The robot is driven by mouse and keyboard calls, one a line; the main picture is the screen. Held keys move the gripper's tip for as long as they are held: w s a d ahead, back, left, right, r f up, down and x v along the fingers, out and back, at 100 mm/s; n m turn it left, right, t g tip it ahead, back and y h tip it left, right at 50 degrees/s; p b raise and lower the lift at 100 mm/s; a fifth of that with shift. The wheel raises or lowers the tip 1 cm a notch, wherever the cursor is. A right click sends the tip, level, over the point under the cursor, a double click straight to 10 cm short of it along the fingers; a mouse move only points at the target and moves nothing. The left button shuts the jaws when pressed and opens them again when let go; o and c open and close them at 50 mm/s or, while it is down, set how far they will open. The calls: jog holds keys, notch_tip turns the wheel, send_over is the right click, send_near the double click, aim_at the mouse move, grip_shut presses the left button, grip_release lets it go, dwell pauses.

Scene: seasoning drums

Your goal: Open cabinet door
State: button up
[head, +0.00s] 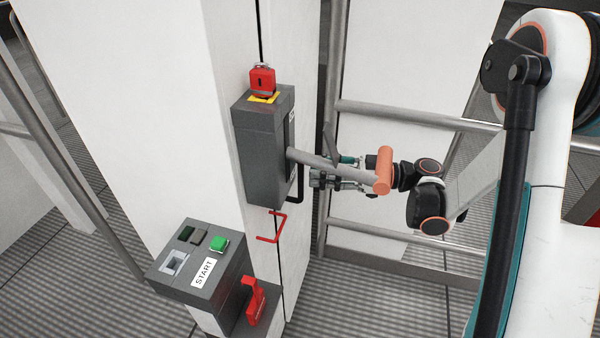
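A tall white cabinet (228,60) stands left of centre, with a thin dark vertical seam near its right edge. A red bracket-shaped handle (284,226) is beside the seam, below a grey switch box (262,150). A black handle (299,190) shows at the box's lower right. My gripper (318,180) reaches in from the right, with its fingers pointing left near the black handle. A grey lever with an orange end (383,170) crosses in front of it and hides part of the fingers. I cannot tell whether the fingers touch the handle. No open gap shows at the seam.
A red lock (262,80) on a yellow base tops the switch box. A grey START panel (205,262) with a green button and a red latch (255,300) juts out below. Metal rails (420,116) run behind my gripper. Ribbed floor shows at the lower right.

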jog(key=shift+w+a+b, duration=0.2)
jog(key=shift+a+b, duration=0.05)
jog(key=shift+a, duration=1.05)
jog(key=shift+w+a+b, duration=0.2)
jog(key=shift+a+b, duration=0.05)
jog(key=shift+a, duration=1.05)
grip_shut()
